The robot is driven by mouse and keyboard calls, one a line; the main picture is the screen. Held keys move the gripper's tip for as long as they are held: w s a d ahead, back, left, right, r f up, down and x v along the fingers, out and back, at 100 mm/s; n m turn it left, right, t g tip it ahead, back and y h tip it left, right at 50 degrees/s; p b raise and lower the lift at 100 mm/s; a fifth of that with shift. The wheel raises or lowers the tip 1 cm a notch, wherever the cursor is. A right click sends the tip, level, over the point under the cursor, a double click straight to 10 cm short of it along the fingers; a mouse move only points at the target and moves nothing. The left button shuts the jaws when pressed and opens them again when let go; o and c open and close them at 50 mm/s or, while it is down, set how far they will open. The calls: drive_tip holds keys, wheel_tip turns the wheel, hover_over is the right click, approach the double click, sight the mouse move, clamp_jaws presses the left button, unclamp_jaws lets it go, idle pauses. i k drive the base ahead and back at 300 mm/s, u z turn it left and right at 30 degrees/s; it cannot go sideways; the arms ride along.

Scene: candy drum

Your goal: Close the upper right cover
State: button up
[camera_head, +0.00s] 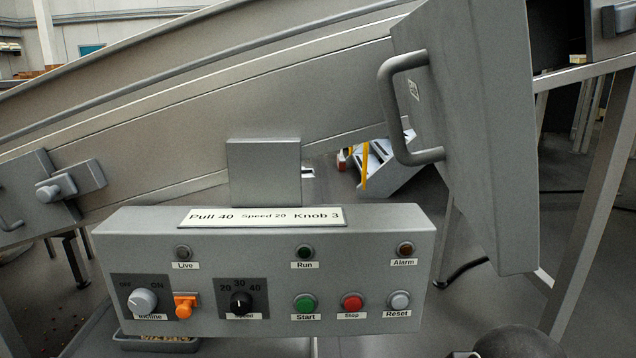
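The upper right cover (485,130) is a large grey panel at the upper right of the head view. It carries a bar handle (392,110) on its left side and a small white label. The cover stands tilted, its lower end hanging down past the chute, and it looks swung out from the machine. A dark opening (555,32) shows to the right of its top edge. Its hinge is not clearly visible. My gripper's fingers are not in view. A dark rounded shape at the bottom right edge may be part of my arm.
A control box (265,265) with knobs, buttons and lamps stands in front, below the sloping grey chute (250,100). A latch block (55,190) sits at the left. A metal frame leg (592,200) stands at the right. Grey floor shows between them.

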sight(464, 66)
drive_tip(key=z, duration=0.35)
drive_tip(key=k, duration=0.3)
drive_tip(key=u, duration=0.55)
drive_tip(key=i, duration=0.35)
drive_tip(key=u, duration=0.5)
drive_tip(key=k, duration=1.1)
drive_tip(key=z, duration=0.55)
